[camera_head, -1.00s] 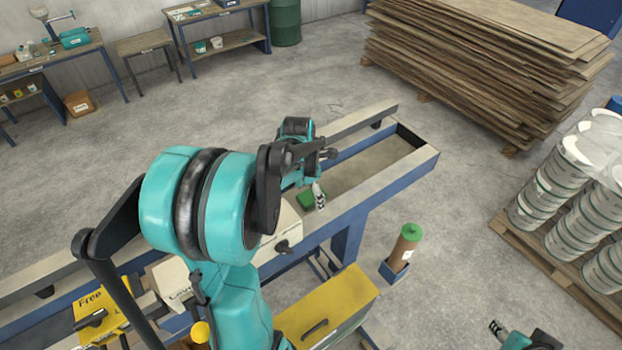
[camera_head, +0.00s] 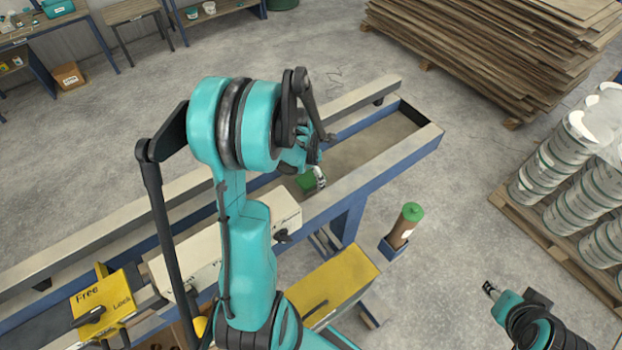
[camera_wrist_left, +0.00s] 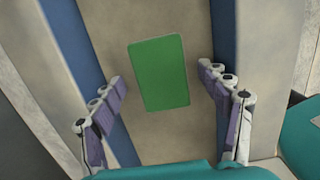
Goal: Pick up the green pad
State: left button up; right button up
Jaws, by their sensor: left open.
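The green pad (camera_head: 306,183) lies flat on the beige bed of the long blue-framed bench, partly hidden by my left gripper in the head view. In the left wrist view the green pad (camera_wrist_left: 158,73) is a plain green rectangle, slightly tilted. My left gripper (camera_wrist_left: 165,85) is open, with one finger on each side of the pad and gaps on both sides. In the head view my left gripper (camera_head: 320,177) is at the pad's right side, mostly hidden by its arm. My right gripper (camera_head: 490,288) is at the lower right, away from the bench; its jaws are too small to judge.
The bench has raised rails (camera_head: 380,183) along its sides. A brown roll with a green top (camera_head: 405,225) stands beside it. A yellow box (camera_head: 340,278) is in front. Stacked boards (camera_head: 490,50) and white buckets (camera_head: 580,165) stand at the right.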

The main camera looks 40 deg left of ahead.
aim_at(313, 178)
pick_arm(q)
jog(key=shift+s+d, duration=0.1)
jog(key=c, duration=1.2)
jog(key=shift+o, duration=0.2)
jog(key=shift+r, duration=0.1)
jog(key=shift+r, duration=0.6)
jog(key=r, duration=0.3)
jog(key=shift+d+b, duration=0.3)
jog(key=w+d+r, duration=0.1)
jog(key=d+r, duration=0.1)
jog(key=d, duration=0.1)
jog(key=w+d+r, duration=0.1)
jog(key=d+r, duration=0.1)
jog(key=d, duration=0.2)
jog(key=w+d+r+b, duration=0.1)
jog(key=d+r, duration=0.1)
jog(key=d, duration=0.1)
jog(key=shift+w+d+r, duration=0.25)
jog(key=shift+w+r, duration=0.05)
jog(key=shift+r, duration=0.05)
